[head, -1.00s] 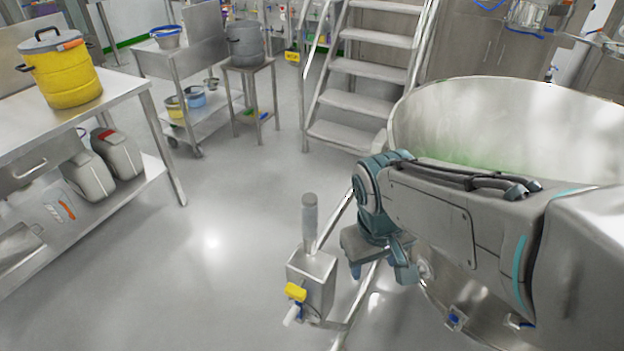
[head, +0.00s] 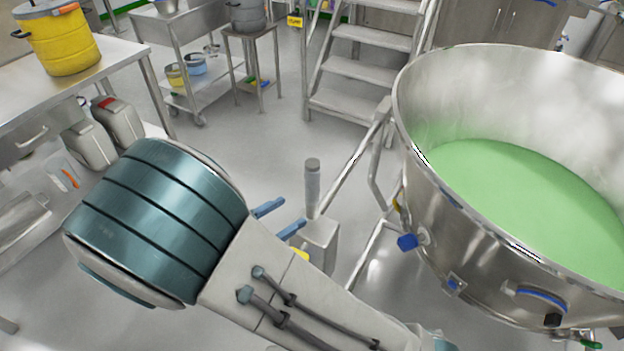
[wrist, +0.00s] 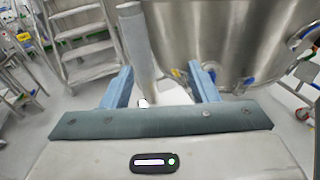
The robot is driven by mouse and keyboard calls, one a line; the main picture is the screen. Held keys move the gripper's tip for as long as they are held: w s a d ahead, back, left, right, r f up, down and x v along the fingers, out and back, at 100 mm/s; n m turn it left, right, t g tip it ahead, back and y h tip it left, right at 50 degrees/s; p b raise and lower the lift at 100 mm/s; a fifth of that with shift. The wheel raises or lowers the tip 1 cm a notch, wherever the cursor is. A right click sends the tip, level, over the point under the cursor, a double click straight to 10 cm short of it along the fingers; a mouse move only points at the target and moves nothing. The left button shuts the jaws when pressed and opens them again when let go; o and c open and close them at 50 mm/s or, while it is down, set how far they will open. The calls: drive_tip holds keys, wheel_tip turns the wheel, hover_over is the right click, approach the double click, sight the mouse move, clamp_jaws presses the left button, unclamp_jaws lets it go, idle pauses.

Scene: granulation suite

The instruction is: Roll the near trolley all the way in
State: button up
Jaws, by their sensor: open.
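A large round steel bowl (head: 425,185) holding green material stands at the right on a tubular frame (head: 350,175). A steel box (head: 322,240) with an upright grey post (head: 312,185) stands at the left end of the frame. My gripper (head: 281,218) is open, with its two blue fingers pointing toward the post. In the wrist view, the post (wrist: 137,45) appears between the open fingers (wrist: 162,85), nearer the left one; I cannot tell whether they touch. The bowl (wrist: 215,40) fills the upper right there. My arm hides part of the box and the floor.
Metal steps (head: 365,75) rise behind the bowl. A steel cart (head: 185,45) and a small stand (head: 252,60) are at the back left. A bench (head: 110,70) with a yellow container (head: 58,42) is at the left. Grey floor between them is clear.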

sight(307, 185)
drive_tip(key=w+d, duration=0.2)
drive_tip(key=w, duration=0.1)
drive_tip(key=w+d+n+t, duration=0.1)
drive_tip(key=w+d, duration=0.1)
drive_tip(key=w, duration=0.1)
drive_tip(key=w+d+n+t+p, duration=0.1)
drive_tip(key=w+d, duration=0.1)
drive_tip(key=w, duration=0.1)
drive_tip(key=shift+w+d+f, duration=0.1)
drive_tip(key=shift+w+d, duration=0.25)
drive_tip(key=shift+d, duration=0.05)
